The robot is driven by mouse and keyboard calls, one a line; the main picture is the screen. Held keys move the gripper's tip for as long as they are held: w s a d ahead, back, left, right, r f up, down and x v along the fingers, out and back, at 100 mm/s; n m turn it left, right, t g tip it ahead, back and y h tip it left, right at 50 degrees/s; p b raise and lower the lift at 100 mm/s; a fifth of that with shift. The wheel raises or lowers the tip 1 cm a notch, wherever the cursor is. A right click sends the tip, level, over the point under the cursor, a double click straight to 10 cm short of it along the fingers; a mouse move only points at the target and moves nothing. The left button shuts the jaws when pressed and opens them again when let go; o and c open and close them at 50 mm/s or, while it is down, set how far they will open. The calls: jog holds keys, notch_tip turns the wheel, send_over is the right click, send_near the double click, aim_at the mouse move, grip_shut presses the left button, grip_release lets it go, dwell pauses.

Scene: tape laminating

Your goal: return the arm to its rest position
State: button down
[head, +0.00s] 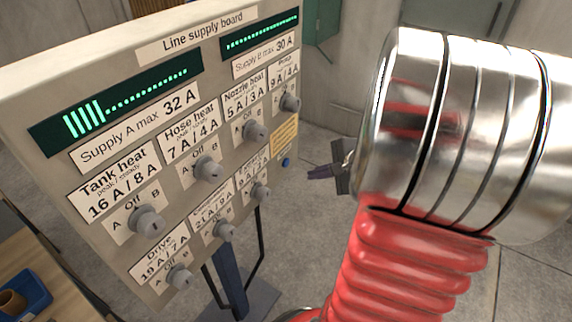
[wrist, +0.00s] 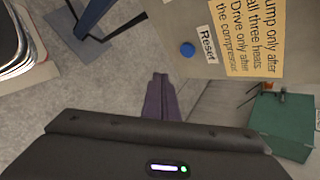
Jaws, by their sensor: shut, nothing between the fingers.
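My gripper (head: 314,173) shows small in the head view, just right of the line supply board, partly behind my red and silver arm. Its purple fingers point left, toward the board's lower right side. In the wrist view my gripper (wrist: 160,77) has its two fingers pressed together with nothing between them. The fingers look apart from the blue button (wrist: 187,49) beside the Reset label (wrist: 207,45). The arm is raised and fills the right of the head view.
The line supply board (head: 160,120) carries several grey knobs, labels and two green displays. A yellow note (wrist: 250,35) is on it. A green box (wrist: 280,125) is at the wall behind. A blue tray (head: 28,290) lies at lower left. Grey floor is open below.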

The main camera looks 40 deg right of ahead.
jog(key=shift+a, duration=0.1)
dwell(0.3)
jog(key=s+a+n+g, duration=0.55)
jog(key=a+n, duration=0.35)
jog(key=a, duration=0.2)
jog(key=s+a+r+n+t, duration=0.1)
jog(key=a+r+n, duration=0.4)
jog(key=a, duration=0.3)
jog(key=s+a+r+n+t+h, duration=0.1)
jog(key=a+r+n, duration=0.5)
jog(key=a+n, duration=0.2)
jog(key=shift+s+a, duration=0.3)
jog(key=shift+a, duration=0.25)
